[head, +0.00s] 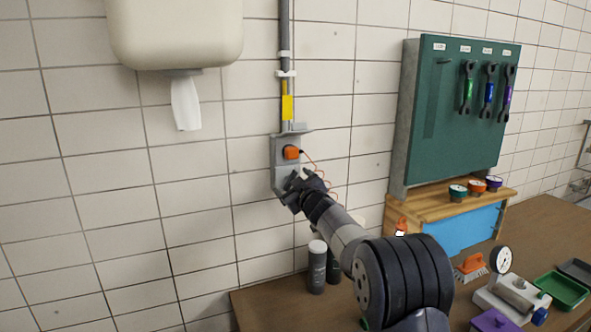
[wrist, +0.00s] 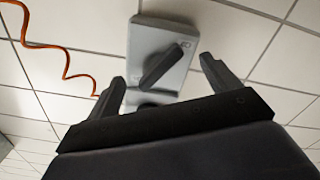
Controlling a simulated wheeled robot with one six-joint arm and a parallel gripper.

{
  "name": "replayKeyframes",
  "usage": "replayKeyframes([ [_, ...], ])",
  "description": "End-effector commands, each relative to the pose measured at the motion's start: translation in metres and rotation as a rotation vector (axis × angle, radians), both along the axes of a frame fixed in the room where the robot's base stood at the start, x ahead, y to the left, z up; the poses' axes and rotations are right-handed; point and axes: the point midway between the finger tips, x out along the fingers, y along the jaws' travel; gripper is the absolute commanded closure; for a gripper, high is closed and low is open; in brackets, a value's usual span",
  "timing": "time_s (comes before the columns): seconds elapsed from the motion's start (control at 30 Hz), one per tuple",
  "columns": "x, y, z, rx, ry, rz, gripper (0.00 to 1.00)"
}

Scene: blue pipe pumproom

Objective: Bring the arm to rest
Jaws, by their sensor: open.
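My arm reaches from the bottom of the head view up to the tiled wall. My gripper (head: 300,181) is at the lower part of a grey wall box (head: 281,174). In the wrist view my gripper (wrist: 163,72) is open, with its two fingers apart. Between and beyond them is the grey box (wrist: 163,38) with a dark slanted lever (wrist: 160,66).
A paper towel dispenser (head: 175,30) hangs at upper left. A green tool board (head: 455,110) with several wrenches stands at right. The workbench (head: 545,222) holds dark bottles (head: 317,270), a brush (head: 470,268), a gauge device (head: 501,260) and a green tray (head: 562,290).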

Motion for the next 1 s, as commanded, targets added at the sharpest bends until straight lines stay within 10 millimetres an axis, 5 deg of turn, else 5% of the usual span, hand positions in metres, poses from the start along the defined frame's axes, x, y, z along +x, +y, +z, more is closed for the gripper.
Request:
replayKeyframes([
  [0.53, 0.0, -0.002, 0.0, 0.465, 0.195, -0.001, 0.16],
  [1.0, -0.035, -0.017, 0.001, 0.453, 0.188, 0.0, 0.16],
])
